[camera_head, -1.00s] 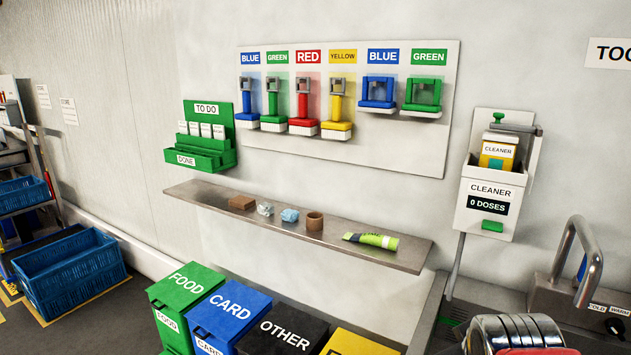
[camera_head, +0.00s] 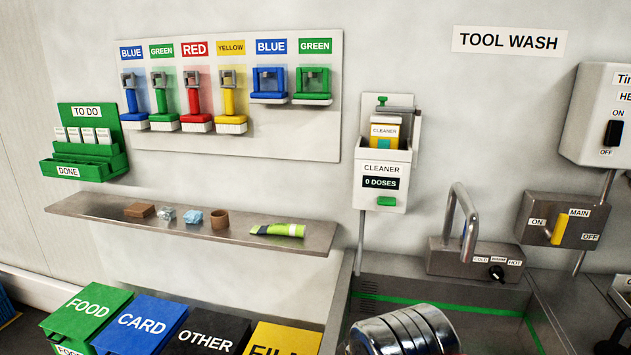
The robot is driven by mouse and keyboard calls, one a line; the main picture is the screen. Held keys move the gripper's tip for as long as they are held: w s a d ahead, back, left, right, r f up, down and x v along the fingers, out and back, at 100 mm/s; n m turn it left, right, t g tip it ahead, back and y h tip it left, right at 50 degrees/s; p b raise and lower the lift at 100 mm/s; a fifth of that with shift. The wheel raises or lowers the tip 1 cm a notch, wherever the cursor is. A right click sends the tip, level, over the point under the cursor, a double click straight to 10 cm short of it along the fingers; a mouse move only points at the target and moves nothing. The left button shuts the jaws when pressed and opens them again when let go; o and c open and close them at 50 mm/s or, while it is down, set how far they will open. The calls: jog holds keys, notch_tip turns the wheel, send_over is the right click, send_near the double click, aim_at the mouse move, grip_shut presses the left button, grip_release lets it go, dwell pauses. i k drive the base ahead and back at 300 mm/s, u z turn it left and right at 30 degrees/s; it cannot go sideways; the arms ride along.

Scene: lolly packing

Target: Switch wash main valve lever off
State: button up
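The wash main valve is a grey box (camera_head: 530,211) on the wall at the right, labelled MAIN, with ON on its left and OFF at its lower right. Its yellow lever (camera_head: 560,229) stands nearly upright between the two labels, tilted slightly. I cannot tell for sure from this angle which setting it is in. My gripper is not in view.
The sink (camera_head: 450,288) lies below, with a tap block (camera_head: 445,259) behind it. A shiny ribbed metal thing (camera_head: 405,332) stands at its front left. A heater box (camera_head: 592,135) with an ON/OFF switch hangs above the valve. A cleaner dispenser (camera_head: 362,200) is left.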

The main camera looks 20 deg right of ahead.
aim_at(554, 237)
jog(key=z, duration=1.9)
